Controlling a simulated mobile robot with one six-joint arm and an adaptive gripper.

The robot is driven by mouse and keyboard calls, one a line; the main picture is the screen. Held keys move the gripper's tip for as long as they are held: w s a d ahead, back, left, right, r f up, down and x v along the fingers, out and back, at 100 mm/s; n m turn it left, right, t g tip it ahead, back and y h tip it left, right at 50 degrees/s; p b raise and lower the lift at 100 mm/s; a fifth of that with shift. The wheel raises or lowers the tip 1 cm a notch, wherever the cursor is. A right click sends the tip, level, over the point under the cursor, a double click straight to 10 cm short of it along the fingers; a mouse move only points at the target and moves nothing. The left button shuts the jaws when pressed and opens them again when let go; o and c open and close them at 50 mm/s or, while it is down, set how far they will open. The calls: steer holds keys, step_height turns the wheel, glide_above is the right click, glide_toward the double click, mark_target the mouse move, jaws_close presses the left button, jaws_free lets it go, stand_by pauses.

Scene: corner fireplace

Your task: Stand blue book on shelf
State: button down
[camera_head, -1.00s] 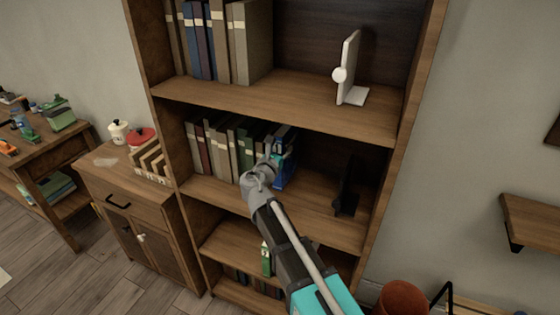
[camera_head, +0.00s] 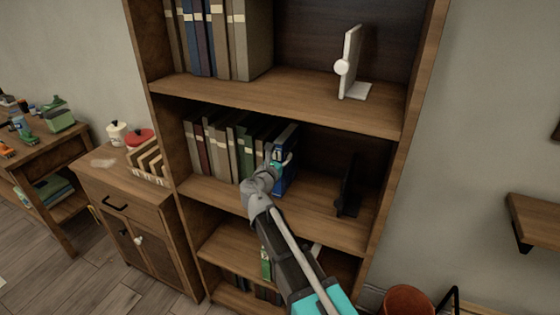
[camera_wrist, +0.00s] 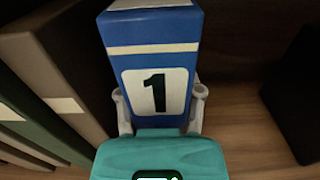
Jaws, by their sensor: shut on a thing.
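The blue book (camera_head: 287,165) stands upright on the middle shelf (camera_head: 312,205), at the right end of a row of books. In the wrist view its spine (camera_wrist: 155,50) shows a white label with a black 1. My gripper (camera_head: 279,160) is shut on the book from the front, with one finger on each side of the spine (camera_wrist: 158,108). A narrow gap seems to separate it from the neighbouring books in the wrist view. The book's lower end is hidden by my gripper.
The row of books (camera_head: 225,148) stands left of the blue book. A black bookend (camera_head: 347,188) stands to the right, with bare shelf between. The upper shelf (camera_head: 290,98) holds books and a white bookend (camera_head: 350,68).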

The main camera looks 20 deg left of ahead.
steer(key=shift+f, duration=0.15)
steer(key=c, duration=0.5)
jaws_free()
steer(key=shift+c, duration=0.2)
steer(key=s, duration=0.8)
steer(key=s+a, duration=0.1)
steer(key=s, duration=0.3)
